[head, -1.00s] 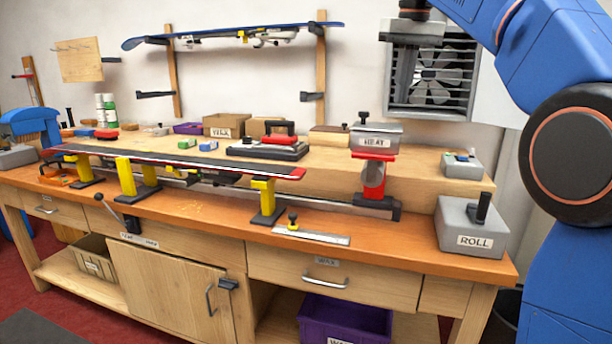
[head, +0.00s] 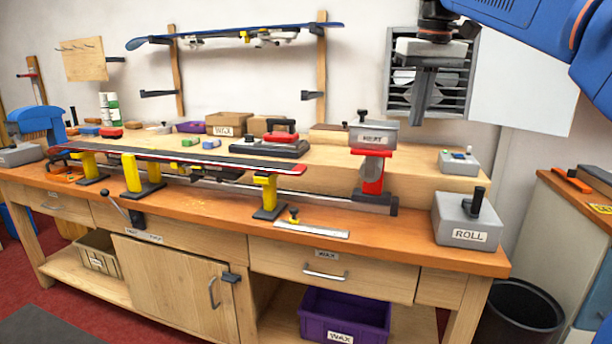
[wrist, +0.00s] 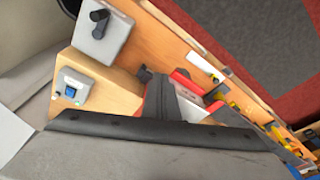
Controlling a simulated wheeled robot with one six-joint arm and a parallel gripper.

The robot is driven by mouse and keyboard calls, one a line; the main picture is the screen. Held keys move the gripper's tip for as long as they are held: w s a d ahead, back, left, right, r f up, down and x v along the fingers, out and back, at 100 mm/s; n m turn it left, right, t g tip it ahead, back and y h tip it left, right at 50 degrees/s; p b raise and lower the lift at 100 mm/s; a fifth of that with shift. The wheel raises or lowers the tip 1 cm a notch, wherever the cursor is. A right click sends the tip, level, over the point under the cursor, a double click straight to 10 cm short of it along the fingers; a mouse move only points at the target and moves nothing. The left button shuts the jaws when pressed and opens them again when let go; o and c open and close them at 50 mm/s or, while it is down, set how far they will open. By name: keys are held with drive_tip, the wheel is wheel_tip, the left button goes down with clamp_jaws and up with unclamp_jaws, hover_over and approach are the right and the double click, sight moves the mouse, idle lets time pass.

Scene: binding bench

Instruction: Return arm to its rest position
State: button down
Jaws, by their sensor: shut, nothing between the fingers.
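My gripper (head: 424,92) hangs from the arm at the upper right in the head view, pointing down in front of the wall fan. Its fingers are together with nothing between them. It is above the bench, clear of everything on it. In the wrist view my gripper (wrist: 160,98) shows as dark closed fingers at the middle, with the bench far below. The blue arm (head: 530,30) runs off the top right of the head view.
A bin (head: 520,318) stands at lower right, beside a cabinet (head: 575,205) with tools on top. The fan (head: 400,90) is behind the gripper.

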drive_tip(key=s+d+f, duration=0.1)
drive_tip(key=s+f, duration=0.8)
drive_tip(key=f, duration=0.3)
drive_tip(key=s+d+f+m+t, duration=0.1)
drive_tip(key=s+d+f, duration=0.1)
drive_tip(key=s+f, duration=0.7)
drive_tip(key=s+d+f+m+t, duration=0.1)
drive_tip(key=s+d+f, duration=0.1)
drive_tip(key=s+f, duration=0.8)
wheel_tip(320, 180, down, 7)
drive_tip(key=shift+f, duration=0.1)
